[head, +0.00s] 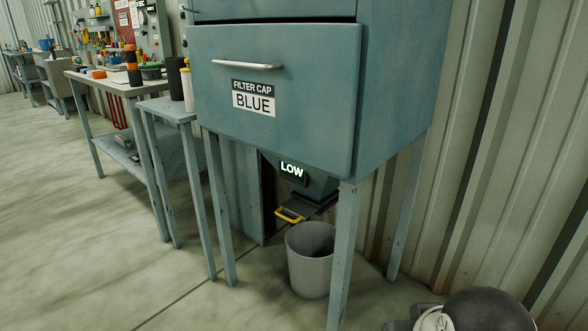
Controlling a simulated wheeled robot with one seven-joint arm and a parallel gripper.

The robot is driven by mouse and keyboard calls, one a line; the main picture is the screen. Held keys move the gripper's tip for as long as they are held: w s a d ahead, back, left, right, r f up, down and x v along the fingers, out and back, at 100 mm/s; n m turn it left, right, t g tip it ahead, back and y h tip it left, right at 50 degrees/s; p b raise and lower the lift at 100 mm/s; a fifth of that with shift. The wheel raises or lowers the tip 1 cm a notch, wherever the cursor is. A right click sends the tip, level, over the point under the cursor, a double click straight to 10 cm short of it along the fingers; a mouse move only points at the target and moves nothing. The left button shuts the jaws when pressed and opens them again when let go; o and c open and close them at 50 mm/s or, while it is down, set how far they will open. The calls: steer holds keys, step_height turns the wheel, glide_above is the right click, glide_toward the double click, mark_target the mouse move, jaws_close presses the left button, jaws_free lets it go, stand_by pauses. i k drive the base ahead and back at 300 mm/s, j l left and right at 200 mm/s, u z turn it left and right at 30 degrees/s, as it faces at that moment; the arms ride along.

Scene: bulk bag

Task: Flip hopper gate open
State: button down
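The hopper (316,184) shows partly beneath the blue-grey cabinet, between its legs. It carries a lit sign (291,169) reading LOW. Under it is a dark flat gate plate (309,207) with a yellow handle (289,215) that sticks out to the lower left. I cannot tell from here whether the gate is open or shut. A grey bin (309,270) stands on the floor below the gate, and no material shows in the visible part of it. The cabinet hides the top of the hopper. My gripper is not recognisable in this view.
The cabinet drawer (275,95), labelled FILTER CAP BLUE, overhangs the hopper. The cabinet's front right leg (342,260) stands close to the bin. A small side table (167,108) and a cluttered workbench (100,85) stand to the left. The floor at front left is clear.

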mark_target(304, 211)
steer(key=i+j, duration=0.2)
steer(key=i, duration=0.3)
steer(key=i+j, duration=0.15)
steer(key=i, duration=0.4)
